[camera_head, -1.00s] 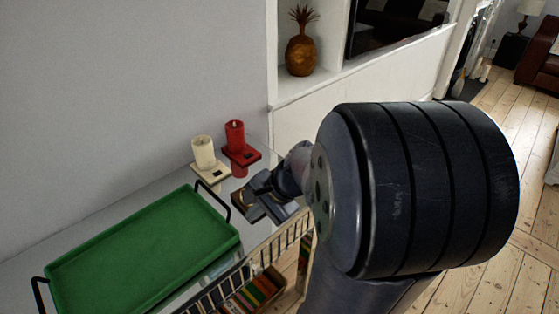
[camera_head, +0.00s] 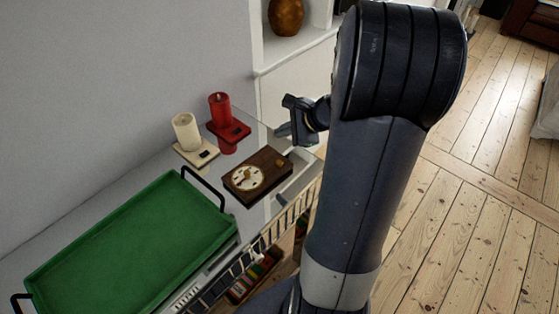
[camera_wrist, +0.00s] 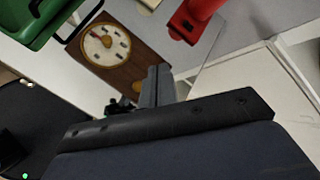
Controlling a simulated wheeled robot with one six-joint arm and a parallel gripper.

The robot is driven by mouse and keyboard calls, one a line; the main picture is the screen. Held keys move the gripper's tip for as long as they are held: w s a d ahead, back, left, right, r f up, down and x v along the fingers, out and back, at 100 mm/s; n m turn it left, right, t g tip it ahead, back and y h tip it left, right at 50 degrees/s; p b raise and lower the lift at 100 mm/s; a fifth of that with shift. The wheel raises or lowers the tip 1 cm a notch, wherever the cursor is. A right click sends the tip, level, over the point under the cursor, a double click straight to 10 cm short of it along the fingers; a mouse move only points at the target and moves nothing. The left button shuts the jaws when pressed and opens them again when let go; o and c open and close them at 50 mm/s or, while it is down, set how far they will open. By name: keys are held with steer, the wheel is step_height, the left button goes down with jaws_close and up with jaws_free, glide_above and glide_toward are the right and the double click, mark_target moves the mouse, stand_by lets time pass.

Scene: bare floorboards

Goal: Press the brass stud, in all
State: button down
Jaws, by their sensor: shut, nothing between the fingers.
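A dark wooden box (camera_head: 257,176) lies on the grey top, with a round cream dial (camera_head: 248,177) towards its left end. A small brass stud (camera_head: 279,162) shows near its right end. My gripper (camera_head: 285,131) is shut and empty, beyond the box's right end and apart from the stud in the head view. In the wrist view the dial (camera_wrist: 106,45) faces the camera, and the fingers (camera_wrist: 158,84) are beside the box's near end. A brass-coloured spot there (camera_wrist: 137,87) seems to be the stud, close to the fingers in the picture.
A green tray (camera_head: 130,245) with dark handles lies left of the box. A cream candle (camera_head: 186,132) and a red candle (camera_head: 220,109) stand on small bases behind it, near the wall. A rack with coloured items (camera_head: 255,275) is below the front edge.

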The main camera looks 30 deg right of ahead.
mark_target(282, 165)
steer(key=shift+f, duration=0.1)
step_height(282, 165, down, 9)
steer(key=b, duration=0.7)
steer(key=shift+b, duration=0.3)
stand_by(1.5)
steer(key=shift+f+b, duration=0.25)
steer(key=shift+b, duration=0.1)
